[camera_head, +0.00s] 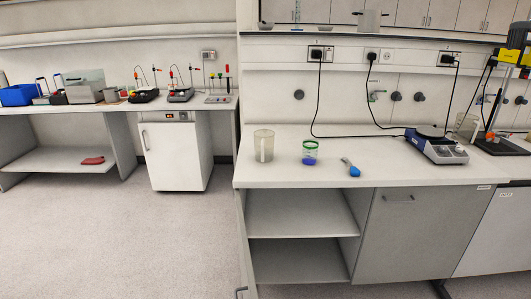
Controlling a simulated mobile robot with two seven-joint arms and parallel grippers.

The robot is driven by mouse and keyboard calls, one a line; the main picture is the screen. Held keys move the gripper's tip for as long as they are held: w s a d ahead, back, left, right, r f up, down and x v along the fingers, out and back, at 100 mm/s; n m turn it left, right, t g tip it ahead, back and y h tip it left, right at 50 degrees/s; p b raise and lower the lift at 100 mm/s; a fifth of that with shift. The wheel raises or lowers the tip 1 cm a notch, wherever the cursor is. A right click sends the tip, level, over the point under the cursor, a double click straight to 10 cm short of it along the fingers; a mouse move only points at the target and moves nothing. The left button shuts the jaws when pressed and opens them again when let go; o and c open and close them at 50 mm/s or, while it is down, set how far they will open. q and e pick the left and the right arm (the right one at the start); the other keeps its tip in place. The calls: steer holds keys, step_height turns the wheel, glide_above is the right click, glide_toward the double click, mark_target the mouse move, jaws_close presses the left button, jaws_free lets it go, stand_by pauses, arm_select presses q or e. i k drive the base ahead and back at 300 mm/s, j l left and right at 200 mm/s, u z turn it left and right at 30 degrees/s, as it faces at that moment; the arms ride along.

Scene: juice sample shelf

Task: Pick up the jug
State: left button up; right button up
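A clear jug (263,146) with a handle stands upright near the left end of the right-hand white bench (280,177). Its handle faces toward me. It looks empty. Neither of my grippers shows in this view, and nothing is touching the jug.
A small jar with a green rim and blue base (310,153) and a blue-ended tool (350,167) lie right of the jug. A hotplate device (437,147) and another clear vessel (467,127) stand farther right. Open shelves (300,213) are below. The floor (130,245) ahead is clear.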

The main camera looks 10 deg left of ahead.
mark_target(264, 138)
steer(key=l+u, duration=0.25)
steer(key=l, duration=0.65)
steer(key=i+l+u, duration=0.1)
steer(key=l, duration=0.2)
steer(key=i+l+u, duration=0.1)
steer(key=l, duration=0.2)
steer(key=i+l, duration=0.15)
steer(key=l, duration=0.15)
steer(key=i+l+u, duration=0.2)
steer(key=i+l, duration=0.2)
steer(key=l, duration=0.2)
steer(key=i+l+u, duration=0.2)
steer(key=i+l, duration=0.2)
steer(key=l, duration=0.25)
steer(key=i+l+u, duration=0.1)
steer(key=l, duration=0.25)
steer(key=i, duration=0.05)
